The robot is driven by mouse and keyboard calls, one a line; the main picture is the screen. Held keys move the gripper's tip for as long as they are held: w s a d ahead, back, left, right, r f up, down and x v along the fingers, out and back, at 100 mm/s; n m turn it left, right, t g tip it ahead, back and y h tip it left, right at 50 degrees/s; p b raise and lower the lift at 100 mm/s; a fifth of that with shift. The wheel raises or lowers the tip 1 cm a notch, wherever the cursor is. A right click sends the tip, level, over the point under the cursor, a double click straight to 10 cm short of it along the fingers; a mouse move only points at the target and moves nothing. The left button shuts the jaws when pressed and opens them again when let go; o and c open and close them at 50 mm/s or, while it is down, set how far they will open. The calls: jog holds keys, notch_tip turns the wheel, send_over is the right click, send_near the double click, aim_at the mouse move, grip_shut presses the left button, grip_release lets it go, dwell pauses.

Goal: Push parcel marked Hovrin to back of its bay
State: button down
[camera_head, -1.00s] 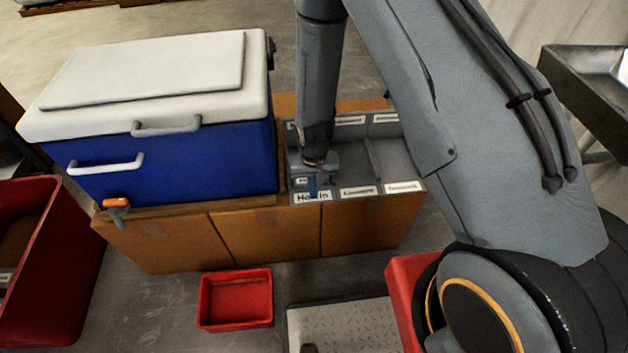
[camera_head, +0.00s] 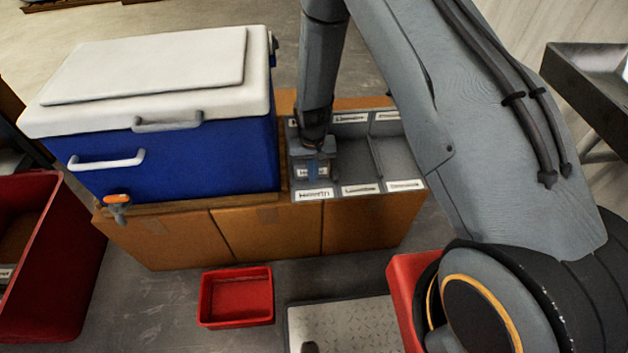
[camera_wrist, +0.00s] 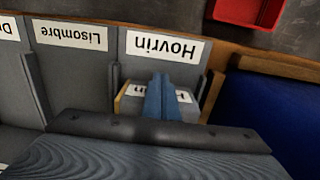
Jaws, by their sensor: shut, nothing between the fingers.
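In the head view the parcel's label (camera_head: 302,172) shows beside the finger, behind the bay's Hovrin plate (camera_head: 314,195). My gripper (camera_wrist: 160,97) has its blue fingers shut, with nothing held, right at the parcel's labelled front face. It also shows in the head view (camera_head: 316,168). Exact contact is hard to tell.
The grey divided tray (camera_head: 350,155) has other labelled bays, including Lisombre (camera_wrist: 72,34), with upright dividers. A blue cooler (camera_head: 180,160) with a white lid stands close on the left. A red bin (camera_head: 236,297) lies on the floor in front.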

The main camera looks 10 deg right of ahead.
jog(key=w+b, duration=0.3)
jog(key=w, duration=0.5)
jog(key=shift+f, duration=0.15)
jog(key=shift+w+r+b, duration=0.25)
jog(key=shift+w+b, duration=0.2)
jog(key=shift+w, duration=0.25)
